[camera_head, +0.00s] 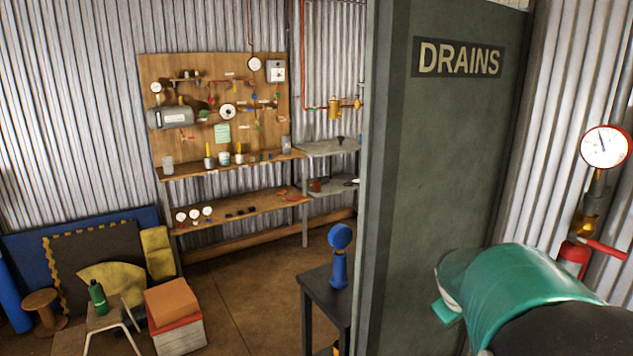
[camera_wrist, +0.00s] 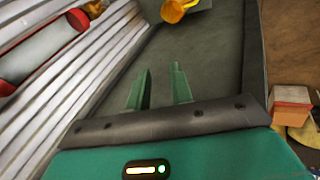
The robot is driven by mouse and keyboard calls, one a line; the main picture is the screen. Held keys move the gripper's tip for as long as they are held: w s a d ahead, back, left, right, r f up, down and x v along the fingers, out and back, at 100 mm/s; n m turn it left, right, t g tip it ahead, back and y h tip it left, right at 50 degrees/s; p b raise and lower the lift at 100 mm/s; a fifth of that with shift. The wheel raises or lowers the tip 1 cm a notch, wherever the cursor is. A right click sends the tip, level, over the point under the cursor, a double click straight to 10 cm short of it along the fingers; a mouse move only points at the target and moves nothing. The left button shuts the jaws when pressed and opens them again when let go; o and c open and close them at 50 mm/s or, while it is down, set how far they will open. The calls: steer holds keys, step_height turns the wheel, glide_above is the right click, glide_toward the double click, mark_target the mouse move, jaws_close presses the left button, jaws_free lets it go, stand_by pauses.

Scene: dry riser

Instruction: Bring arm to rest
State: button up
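My gripper (camera_wrist: 161,70) shows in the wrist view with its two green fingers apart and nothing between them. It is open and empty, in front of a dark grey-green surface. In the head view my teal and black arm (camera_head: 520,290) reaches in at the lower right, close to the dark green DRAINS panel (camera_head: 450,160). The fingers cannot be made out in the head view.
A pressure gauge (camera_head: 605,147) with a red lever stands at the right by the corrugated wall. A black stand (camera_head: 328,285) holds a blue device (camera_head: 340,255). An orange-topped box (camera_head: 173,312) and a stool (camera_head: 103,317) are at the lower left. Open floor lies between.

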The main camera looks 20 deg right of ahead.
steer(key=a+r+t+y, duration=0.1)
steer(key=a+r, duration=0.2)
steer(key=a, duration=0.7)
steer(key=a+r+t+y, duration=0.1)
steer(key=a+r+y, duration=0.15)
steer(key=a, duration=0.85)
steer(key=s+a+y, duration=0.1)
steer(key=s+a, duration=0.2)
steer(key=a, duration=0.4)
steer(key=s+a+t+y, duration=0.1)
steer(key=s+a, duration=0.3)
steer(key=a, duration=0.3)
steer(key=shift+s+a+r, duration=0.2)
steer(key=shift+a+r, duration=0.2)
steer(key=shift+r, duration=0.05)
steer(key=shift+d, duration=0.25)
